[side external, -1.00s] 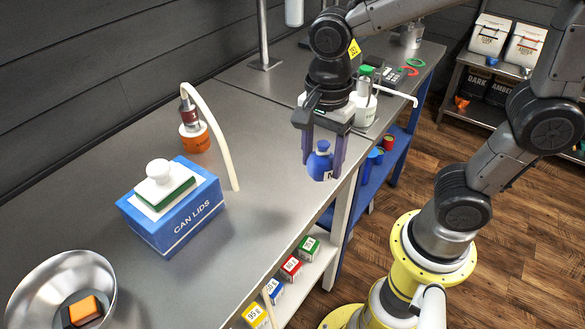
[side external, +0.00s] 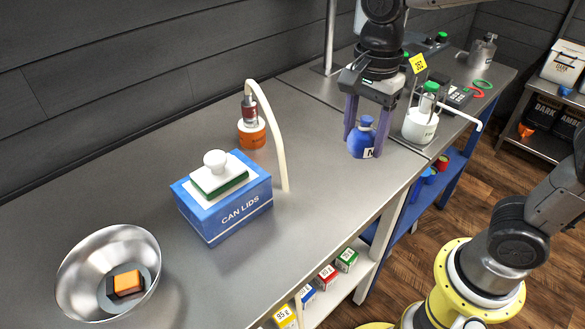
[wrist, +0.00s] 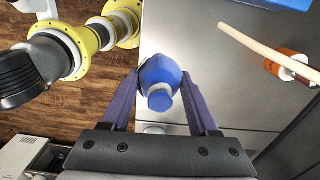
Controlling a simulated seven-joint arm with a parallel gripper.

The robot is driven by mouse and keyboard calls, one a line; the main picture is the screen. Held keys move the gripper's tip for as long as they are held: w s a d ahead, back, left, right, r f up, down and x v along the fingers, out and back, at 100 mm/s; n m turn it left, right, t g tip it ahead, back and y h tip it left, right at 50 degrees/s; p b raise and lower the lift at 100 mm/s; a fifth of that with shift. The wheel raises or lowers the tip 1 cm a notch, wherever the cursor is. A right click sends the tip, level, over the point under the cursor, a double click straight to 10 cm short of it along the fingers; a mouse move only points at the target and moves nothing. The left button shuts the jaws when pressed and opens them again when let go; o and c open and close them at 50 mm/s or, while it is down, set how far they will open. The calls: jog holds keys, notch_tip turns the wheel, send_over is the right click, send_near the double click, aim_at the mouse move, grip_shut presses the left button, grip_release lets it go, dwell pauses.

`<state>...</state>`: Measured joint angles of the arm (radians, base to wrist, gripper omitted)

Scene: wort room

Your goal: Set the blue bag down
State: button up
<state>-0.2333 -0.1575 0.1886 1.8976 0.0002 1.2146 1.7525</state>
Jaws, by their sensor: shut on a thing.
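The blue bag (side external: 361,141) is a small rounded pouch with a narrow blue top and a white label marked N. My gripper (side external: 365,146) points down with its purple fingers on either side of the bag, shut on it. The bag is upright over the steel bench (side external: 330,185), close to its front edge; I cannot tell whether its base touches the top. In the wrist view the bag (wrist: 160,80) sits between the two fingers, seen from above.
A white bottle with a green cap (side external: 422,120) stands just right of my gripper. A blue CAN LIDS box (side external: 228,210) with a scrubber on top, an orange-based device (side external: 252,135) with a pale hose (side external: 279,140), and a metal bowl (side external: 85,255) are left. Bench between is clear.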

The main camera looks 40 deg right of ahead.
jog(key=w+f, duration=0.2)
jog(key=w, duration=0.2)
send_over(290, 169)
jog(key=shift+m, duration=0.3)
jog(key=f, duration=0.9)
jog(key=shift+s, duration=0.25)
jog(key=shift+w+f, duration=0.15)
jog(key=shift+f, duration=0.8)
jog(key=shift+w+f, duration=0.1)
jog(key=shift+f, duration=0.85)
jog(key=shift+f, duration=0.1)
jog(key=o, duration=1.4)
